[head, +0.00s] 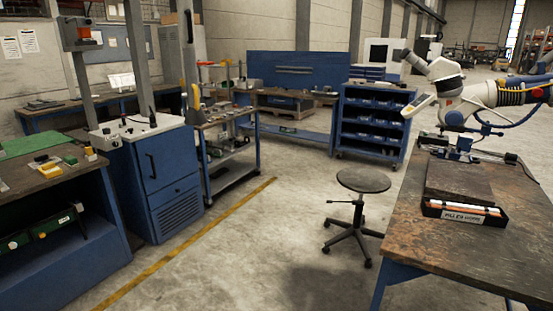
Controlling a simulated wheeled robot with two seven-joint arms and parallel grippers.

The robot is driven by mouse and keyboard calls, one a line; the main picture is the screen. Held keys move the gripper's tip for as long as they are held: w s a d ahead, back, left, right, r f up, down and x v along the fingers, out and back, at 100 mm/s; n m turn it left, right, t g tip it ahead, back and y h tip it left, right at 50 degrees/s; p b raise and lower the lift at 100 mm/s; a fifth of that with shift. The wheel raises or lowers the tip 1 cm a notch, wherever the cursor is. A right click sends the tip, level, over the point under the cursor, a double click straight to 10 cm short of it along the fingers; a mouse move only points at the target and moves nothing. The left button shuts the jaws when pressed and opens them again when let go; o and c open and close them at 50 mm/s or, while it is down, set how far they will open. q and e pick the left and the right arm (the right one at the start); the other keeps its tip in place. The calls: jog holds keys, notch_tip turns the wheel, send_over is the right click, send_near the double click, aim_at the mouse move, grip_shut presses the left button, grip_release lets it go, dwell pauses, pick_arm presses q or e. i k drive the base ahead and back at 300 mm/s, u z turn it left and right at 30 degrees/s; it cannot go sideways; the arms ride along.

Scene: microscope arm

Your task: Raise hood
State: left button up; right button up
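No part is plainly recognisable as a hood. A white microscope-like device (447,92) on a jointed arm stands at the right, over the wooden workbench (420,245). It has a grey cylindrical head (414,61) and a pale flat panel (419,105) hanging at its left. The white arm (490,95) has a red ring and a blue cable and runs out of the right edge. A blue base with a rail (462,150) stands on the bench below. Neither of my grippers is in view.
A black tray (465,222) with a white label sits before a dark block on the bench. A round stool (363,181) stands left of the bench. A blue cabinet (165,180) and a tool bench (75,185) line the left. The floor (250,245) between is clear.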

aim_at(195, 115)
jog(key=i, duration=4.2)
jog(key=u, duration=1.05)
